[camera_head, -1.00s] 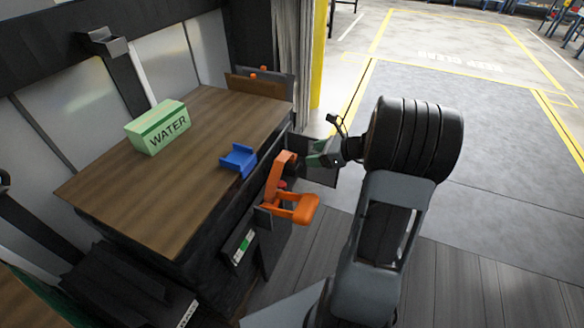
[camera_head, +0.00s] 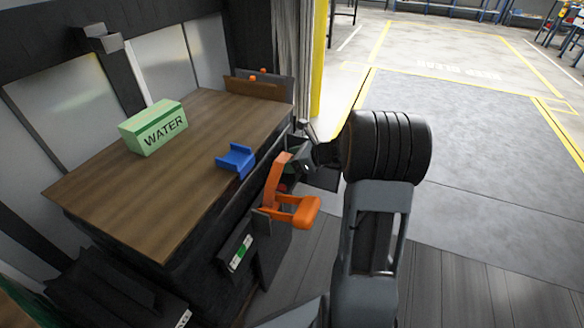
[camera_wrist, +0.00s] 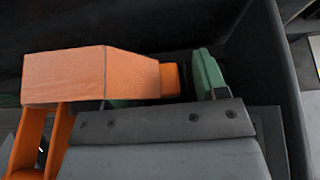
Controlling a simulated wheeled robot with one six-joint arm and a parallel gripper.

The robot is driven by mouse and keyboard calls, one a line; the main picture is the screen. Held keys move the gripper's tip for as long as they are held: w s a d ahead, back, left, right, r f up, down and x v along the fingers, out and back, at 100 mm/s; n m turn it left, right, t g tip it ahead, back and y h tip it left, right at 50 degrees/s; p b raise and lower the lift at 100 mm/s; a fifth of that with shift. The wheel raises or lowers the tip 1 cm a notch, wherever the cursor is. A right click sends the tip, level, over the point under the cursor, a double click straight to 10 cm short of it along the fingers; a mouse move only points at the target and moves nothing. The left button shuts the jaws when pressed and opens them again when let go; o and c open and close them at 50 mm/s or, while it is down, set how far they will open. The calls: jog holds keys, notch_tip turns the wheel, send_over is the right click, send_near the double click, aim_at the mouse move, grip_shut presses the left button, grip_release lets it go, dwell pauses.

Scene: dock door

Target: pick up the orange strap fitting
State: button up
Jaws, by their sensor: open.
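The orange strap fitting (camera_head: 276,180) shows in the head view at the table's right edge, as an upright bar with a thick orange block (camera_head: 304,211) at its lower right. In the wrist view a large orange body (camera_wrist: 65,76) fills the left, tapering towards a small orange end (camera_wrist: 170,80). My gripper (camera_wrist: 166,88) has green fingertips, one to the right of this small end and one partly hidden under the orange body. The jaws are open around or close beside the small end; contact cannot be told. In the head view my gripper (camera_head: 303,164) is just right of the upright bar.
Dark walls (camera_wrist: 288,75) stand close around my gripper in the wrist view. A yellow post (camera_head: 319,60) stands behind. The grey floor (camera_head: 470,130) at the right is clear.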

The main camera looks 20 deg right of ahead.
jog(key=c, duration=1.1)
jog(key=shift+o, duration=0.2)
jog(key=shift+r, duration=0.1)
